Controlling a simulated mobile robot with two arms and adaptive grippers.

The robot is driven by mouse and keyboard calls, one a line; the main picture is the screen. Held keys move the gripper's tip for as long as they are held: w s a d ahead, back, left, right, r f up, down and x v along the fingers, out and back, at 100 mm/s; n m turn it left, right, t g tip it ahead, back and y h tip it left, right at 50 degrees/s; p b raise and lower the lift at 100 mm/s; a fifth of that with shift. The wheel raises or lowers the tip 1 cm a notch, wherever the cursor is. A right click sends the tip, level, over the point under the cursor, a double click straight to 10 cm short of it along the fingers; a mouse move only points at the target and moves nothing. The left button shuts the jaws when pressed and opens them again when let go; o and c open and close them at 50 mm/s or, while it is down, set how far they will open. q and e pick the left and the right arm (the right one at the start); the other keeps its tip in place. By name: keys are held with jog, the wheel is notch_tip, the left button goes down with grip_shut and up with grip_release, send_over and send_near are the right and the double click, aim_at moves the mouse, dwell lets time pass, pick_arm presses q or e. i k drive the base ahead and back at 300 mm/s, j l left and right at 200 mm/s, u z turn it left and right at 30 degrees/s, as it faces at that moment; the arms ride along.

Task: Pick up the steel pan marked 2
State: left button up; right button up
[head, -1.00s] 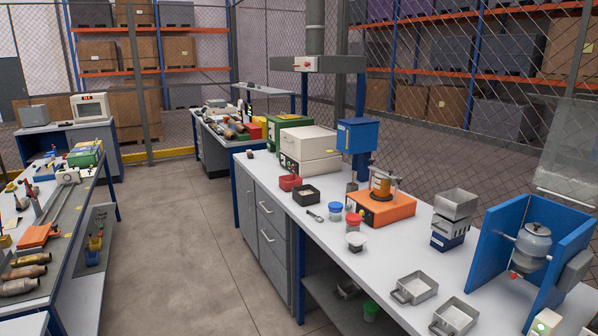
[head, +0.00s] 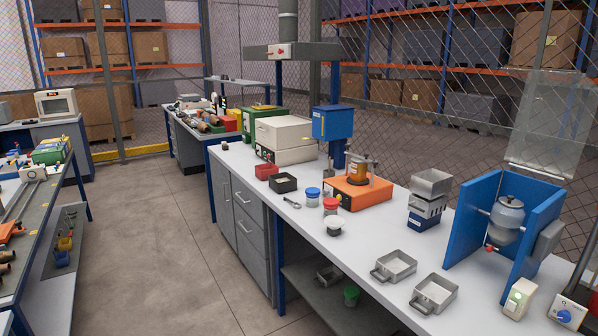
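Two open steel pans with handles sit on the white bench at the lower right: one pan (head: 395,265) farther back and one pan (head: 434,292) nearer the front. I cannot read a number on either pan from here, so I cannot tell which is marked 2. Another metal pan (head: 329,274) lies on the shelf under the bench, partly shaded. A square steel pan or hopper (head: 431,183) sits on top of a blue and grey unit. Neither of my grippers is in view.
A blue-framed machine with a grey vessel (head: 507,214) stands right of the pans. An orange device (head: 357,193), small jars and trays stand farther along the bench. A second bench is at the left, with clear floor (head: 160,230) between.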

aim_at(435, 293)
jog(key=z, duration=1.4)
jog(key=i+j, duration=0.1)
jog(key=j, duration=0.2)
jog(key=i+j, duration=0.1)
jog(key=j, duration=0.15)
